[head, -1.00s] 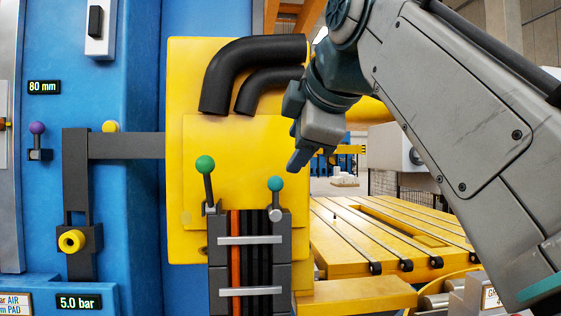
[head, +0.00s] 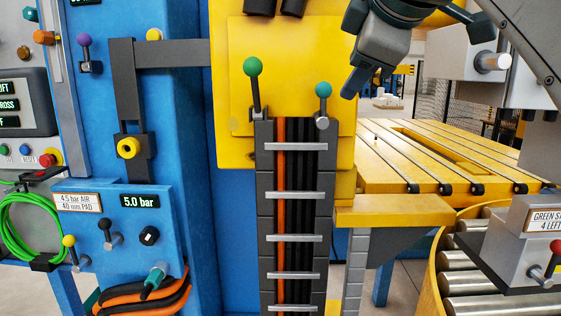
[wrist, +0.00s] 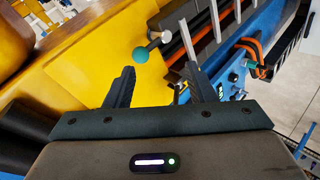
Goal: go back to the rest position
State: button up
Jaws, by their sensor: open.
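My gripper (head: 366,72) is at the upper right of the head view, in front of the yellow machine body and right of the two green-knobbed levers. In the wrist view my gripper (wrist: 163,88) shows two dark fingers spread apart with nothing between them. The right lever's teal-green knob (head: 323,90) is apart from the fingers; it also shows in the wrist view (wrist: 140,54), beyond the fingertips. The left lever's green knob (head: 253,66) stands farther left.
A yellow slotted table (head: 440,160) and a roller conveyor (head: 490,285) lie at the right. A grey box with a red-knobbed lever (head: 515,235) stands over the rollers. A blue panel (head: 185,215) with knobs and hoses is at the left. A vertical cable chain (head: 325,200) hangs below the levers.

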notch_tip(320, 180, down, 24)
jog(key=s+d+m+g+h, duration=0.15)
jog(key=m+g, duration=0.25)
jog(key=m, duration=0.4)
jog(key=s+d+f+m+g, duration=0.1)
jog(key=s+f+m, duration=0.2)
jog(key=f, duration=0.8)
jog(key=s+d+f+m+g, duration=0.1)
jog(key=s+f+m, duration=0.3)
jog(key=s+f, duration=0.3)
notch_tip(320, 180, down, 4)
jog(key=shift+f+g+b, duration=0.2)
jog(key=shift+g+b, duration=0.2)
jog(key=c, duration=0.3)
